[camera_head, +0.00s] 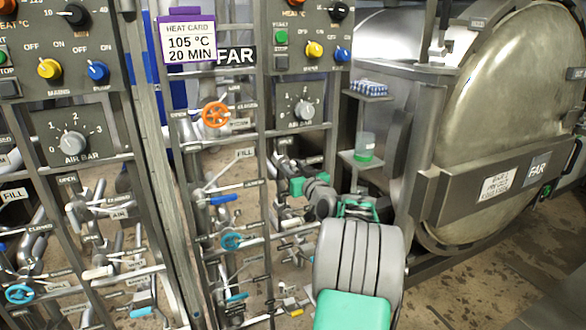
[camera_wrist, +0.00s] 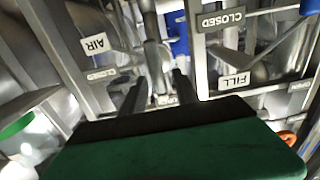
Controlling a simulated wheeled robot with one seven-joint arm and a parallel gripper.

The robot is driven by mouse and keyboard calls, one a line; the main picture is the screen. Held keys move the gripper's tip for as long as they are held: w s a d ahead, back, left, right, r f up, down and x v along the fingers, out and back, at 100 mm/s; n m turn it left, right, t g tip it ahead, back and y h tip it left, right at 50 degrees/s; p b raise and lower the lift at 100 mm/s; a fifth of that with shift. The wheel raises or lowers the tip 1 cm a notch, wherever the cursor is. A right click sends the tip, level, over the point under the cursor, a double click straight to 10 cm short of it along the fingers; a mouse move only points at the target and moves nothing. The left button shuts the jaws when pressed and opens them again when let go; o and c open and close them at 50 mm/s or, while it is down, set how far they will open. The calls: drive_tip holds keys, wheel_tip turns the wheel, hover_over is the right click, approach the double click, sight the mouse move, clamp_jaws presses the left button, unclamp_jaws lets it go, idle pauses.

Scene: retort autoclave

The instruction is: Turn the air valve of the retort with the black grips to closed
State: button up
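My gripper (camera_head: 284,172) is at the right column of the FAR retort's panel, below its AIR BAR dial (camera_head: 303,110). In the wrist view, its two dark fingers (camera_wrist: 160,78) stand apart, with a grey upright pipe or stem (camera_wrist: 153,55) between or just beyond them. I cannot tell whether they touch it. An AIR label (camera_wrist: 95,43) is left of the fingers, with a CLOSED label (camera_wrist: 100,75) below it. The gripper hides much of the air valve in the head view. I cannot make out a black grip or the lever's position.
An orange wheel (camera_head: 215,114), a blue FILL lever (camera_head: 220,200) and a blue wheel (camera_head: 230,241) are left of my gripper. Another valve panel (camera_head: 85,105) stands further left. The round retort door (camera_head: 490,110) and a shelf with a green-bottomed beaker (camera_head: 365,147) are right.

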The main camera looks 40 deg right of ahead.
drive_tip(key=shift+c, duration=0.5)
clamp_jaws()
